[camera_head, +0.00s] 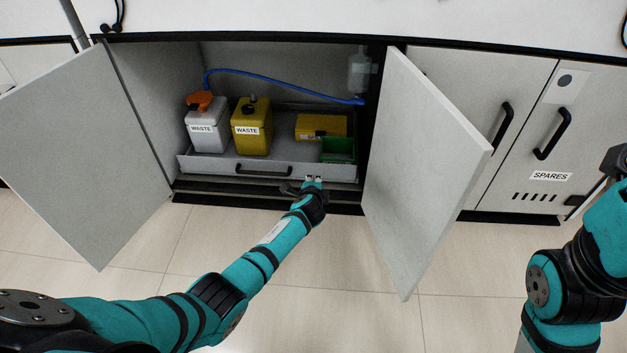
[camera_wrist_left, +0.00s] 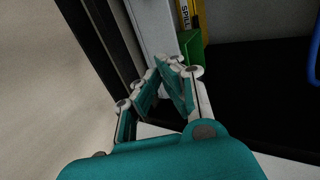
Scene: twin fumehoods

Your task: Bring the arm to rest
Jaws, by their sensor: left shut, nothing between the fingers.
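My left arm reaches from the lower left to the open cabinet in the head view. My left gripper (camera_head: 314,181) is at the front of the pull-out tray (camera_head: 205,164), right of its black handle (camera_head: 263,170). In the left wrist view the fingers of my left gripper (camera_wrist_left: 166,66) come together at the tips, with nothing held. I cannot tell whether they touch the tray. My right arm shows at the right edge of the head view; its gripper is not clearly seen there.
The left door (camera_head: 75,150) and right door (camera_head: 425,165) stand open on either side. The tray holds a white waste container (camera_head: 205,133), a yellow waste container (camera_head: 251,128), a yellow box (camera_head: 320,125) and a green bin (camera_head: 338,150). A closed SPARES cabinet (camera_head: 540,190) is at right.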

